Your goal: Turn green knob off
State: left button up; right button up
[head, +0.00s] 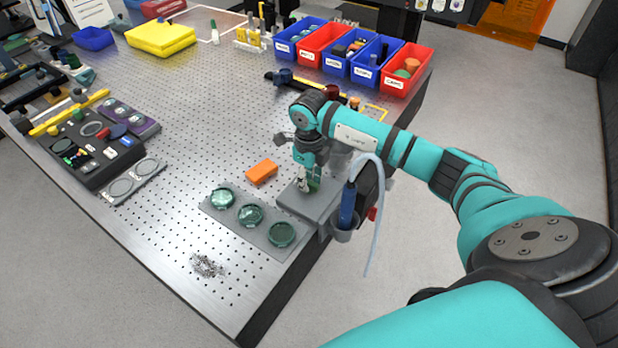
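My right gripper (307,184) points down over a flat grey unit (294,204) at the table's near right edge. A small green piece (315,184), possibly the green knob, shows right at its fingertips. The gripper covers part of this piece, so I cannot tell whether the fingers are closed on it or only beside it. The knob's turn position cannot be read. My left gripper is not in view.
Three round green glass discs (250,215) sit in a grey holder left of the unit. An orange block (261,172) lies behind them. A blue-handled tool (347,206) stands in a holder at the table edge. Blue and red bins (365,68) line the back right.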

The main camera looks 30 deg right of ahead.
grip_shut()
jog(key=shift+m, duration=0.4)
jog(key=m+b, duration=0.1)
jog(key=m, duration=0.2)
jog(key=m+b, duration=0.1)
jog(key=m, duration=0.3)
jog(key=shift+m+b, duration=0.3)
jog(key=m, duration=0.4)
jog(key=shift+b, duration=0.3)
jog(key=m, duration=0.5)
jog(key=shift+r, duration=0.1)
jog(key=shift+m, duration=0.5)
jog(key=shift+o, duration=1.8)
grip_release()
